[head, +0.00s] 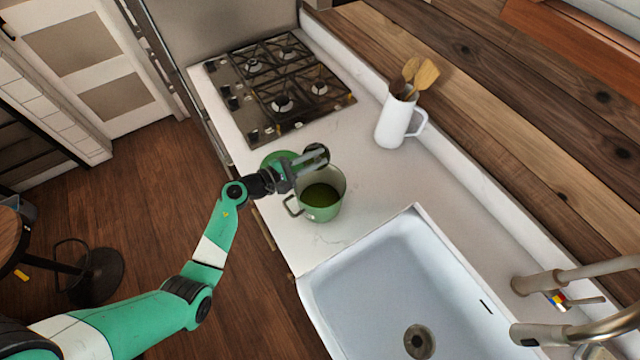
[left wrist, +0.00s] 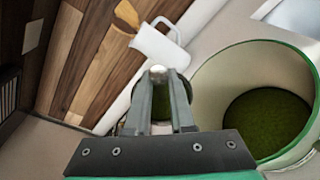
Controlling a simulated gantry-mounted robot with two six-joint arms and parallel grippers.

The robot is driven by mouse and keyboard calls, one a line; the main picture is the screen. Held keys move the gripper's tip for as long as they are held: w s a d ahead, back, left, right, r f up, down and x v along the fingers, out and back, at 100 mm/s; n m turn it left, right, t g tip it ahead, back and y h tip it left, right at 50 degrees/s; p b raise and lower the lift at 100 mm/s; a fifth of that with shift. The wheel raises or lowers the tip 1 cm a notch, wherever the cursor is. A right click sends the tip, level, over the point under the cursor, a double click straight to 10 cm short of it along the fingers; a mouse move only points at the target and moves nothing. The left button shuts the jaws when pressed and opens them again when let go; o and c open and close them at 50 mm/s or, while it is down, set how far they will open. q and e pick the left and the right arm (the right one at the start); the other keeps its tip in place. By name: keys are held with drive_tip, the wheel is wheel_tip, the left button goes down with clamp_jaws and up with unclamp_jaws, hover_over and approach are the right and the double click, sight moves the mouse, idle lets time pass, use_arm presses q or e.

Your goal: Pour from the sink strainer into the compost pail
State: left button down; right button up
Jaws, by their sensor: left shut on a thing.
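The compost pail (head: 327,211) is a light green pot with a wire-like side handle, standing upright on the white counter. Its inside shows a dark green bottom or contents, also in the left wrist view (left wrist: 222,85). My left gripper (head: 312,160) is shut on the sink strainer (head: 317,152), a small dark round piece. It holds the strainer above the pail's far rim. In the left wrist view the fingers (left wrist: 160,92) hide much of the strainer (left wrist: 185,88), which appears beside the pail's opening. What the strainer contains is hidden. My right gripper is out of view.
A flat green round thing (head: 279,158) lies behind the gripper. A gas hob (head: 280,85) is beyond it. A white jug (head: 394,122) with wooden utensils stands behind the pail. The white sink (head: 385,275) and taps (head: 560,280) are nearer right. Counter between jug and sink is clear.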

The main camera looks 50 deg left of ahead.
use_arm(q)
drive_tip(key=shift+s+d+m+t+b, duration=0.3)
drive_tip(key=shift+m+b, duration=0.4)
drive_tip(key=shift+b, duration=0.6)
drive_tip(key=shift+s+d+m+t+b, duration=0.1)
drive_tip(key=shift+d+m+t+b, duration=0.15)
drive_tip(key=shift+m+t+b, duration=0.75)
drive_tip(key=shift+s+d+m+g+b, duration=0.15)
drive_tip(key=shift+d+m+g+b, duration=0.2)
drive_tip(key=shift+b, duration=1.3)
drive_tip(key=shift+s+d+r+m+t+h+b, duration=0.3)
drive_tip(key=shift+s+d+r+m+t+b, duration=0.25)
drive_tip(key=shift+d+r+m+b, duration=0.3)
drive_tip(key=shift+f, duration=0.15)
drive_tip(key=m+b, duration=0.1)
drive_tip(key=b, duration=0.1)
drive_tip(key=m+b, duration=0.1)
drive_tip(key=b, duration=0.1)
drive_tip(key=shift+s+d+t+b, duration=0.2)
drive_tip(key=shift+s+t+b, duration=0.05)
drive_tip(key=shift+t+b, duration=0.05)
idle(1.0)
drive_tip(key=shift+s+d+r+m+t+h+b, duration=0.15)
drive_tip(key=shift+r+m+h+b, duration=0.1)
drive_tip(key=shift+m+b, duration=0.3)
drive_tip(key=shift+w+d+r+m+t+h+b, duration=0.15)
drive_tip(key=shift+r+m+h+b, duration=0.1)
drive_tip(key=shift+m+b, duration=0.3)
